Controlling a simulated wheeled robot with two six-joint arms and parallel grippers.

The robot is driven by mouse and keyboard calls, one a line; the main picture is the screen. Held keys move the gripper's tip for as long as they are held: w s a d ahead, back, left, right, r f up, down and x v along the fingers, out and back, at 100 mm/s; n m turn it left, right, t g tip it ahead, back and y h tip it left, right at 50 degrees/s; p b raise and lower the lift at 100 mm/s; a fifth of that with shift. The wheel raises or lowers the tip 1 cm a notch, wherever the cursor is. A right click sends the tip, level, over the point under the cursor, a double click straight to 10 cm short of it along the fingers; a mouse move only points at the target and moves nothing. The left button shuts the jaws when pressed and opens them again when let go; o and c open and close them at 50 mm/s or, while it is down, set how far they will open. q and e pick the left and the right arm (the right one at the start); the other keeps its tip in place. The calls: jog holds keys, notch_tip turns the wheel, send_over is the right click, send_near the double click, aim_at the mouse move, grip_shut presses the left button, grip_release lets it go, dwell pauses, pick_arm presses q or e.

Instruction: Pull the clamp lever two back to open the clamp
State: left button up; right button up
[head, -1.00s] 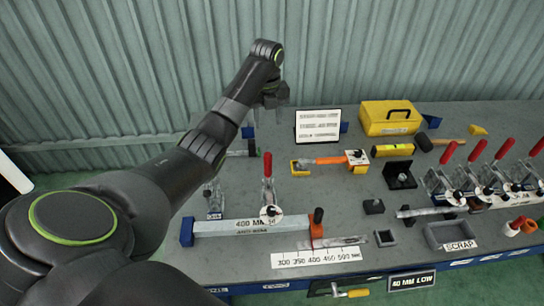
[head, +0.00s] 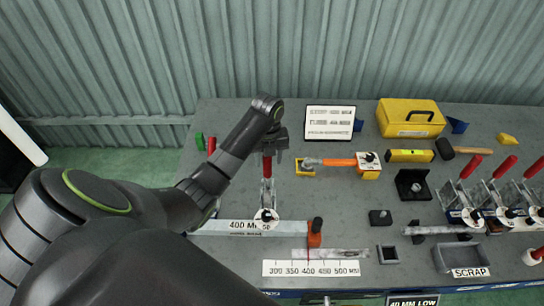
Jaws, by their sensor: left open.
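A toggle clamp (head: 266,196) with an upright red-handled lever (head: 267,168) stands behind the long metal bar marked 400 MM (head: 238,227). My left gripper (head: 275,147) is open and points down at the top of this lever. Its fingers overlap the handle's upper end in the picture; I cannot tell whether they touch it. Another red handle (head: 211,145) shows left of my forearm, and its lower part is hidden. My right gripper is not in view.
Several red-handled clamps (head: 478,200) stand in a row at the right. A yellow toolbox (head: 410,118), a sign (head: 330,122), an orange-handled tool (head: 338,162) and a scrap tray (head: 440,262) are on the bench. Free bench lies between the clamp and the small black block (head: 380,217).

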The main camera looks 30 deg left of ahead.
pick_arm(q)
jog(key=shift+f, duration=0.65)
jog(key=shift+a+f, duration=0.15)
jog(key=shift+a, duration=0.1)
jog(key=shift+s, duration=0.1)
jog(key=shift+c, duration=0.9)
grip_shut()
